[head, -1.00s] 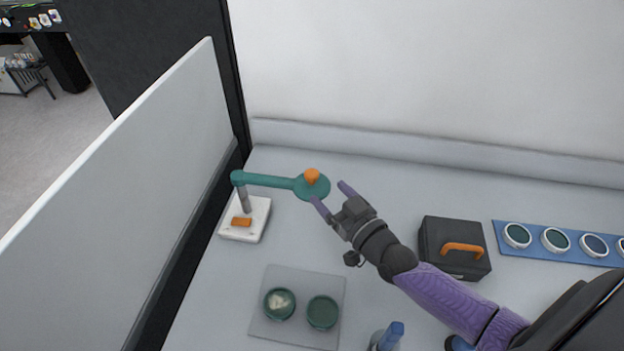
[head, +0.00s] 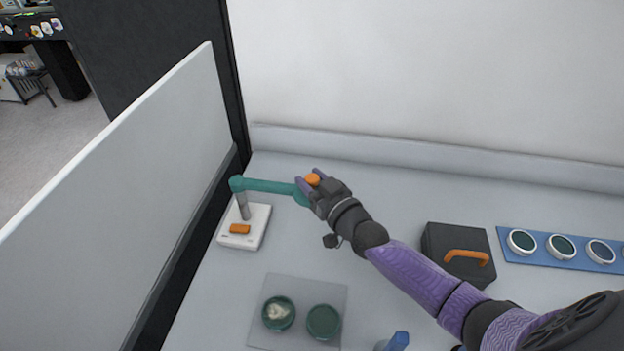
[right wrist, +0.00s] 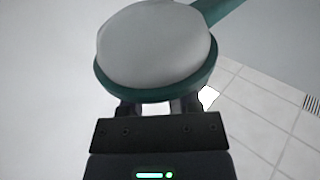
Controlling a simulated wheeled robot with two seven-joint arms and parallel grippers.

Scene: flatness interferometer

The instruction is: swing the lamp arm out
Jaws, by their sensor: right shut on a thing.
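The green lamp arm (head: 268,186) extends right from a short grey post (head: 243,206) on a white base (head: 257,224) with an orange switch (head: 240,229). An orange knob (head: 313,179) tops the lamp head at the arm's free end. My right gripper (head: 309,181) is shut on the knob and covers most of the round head. In the right wrist view the lamp head (right wrist: 155,45) fills the top, a pale dome in a green rim; the fingertips are hidden there. My left gripper is in neither view.
A grey mat (head: 299,286) with two round dark-green pieces lies in front. A dark case (head: 440,240) with an orange handle and a blue rack (head: 515,256) of round discs stand right. A pale partition (head: 130,150) borders the left; the bench between is mostly clear.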

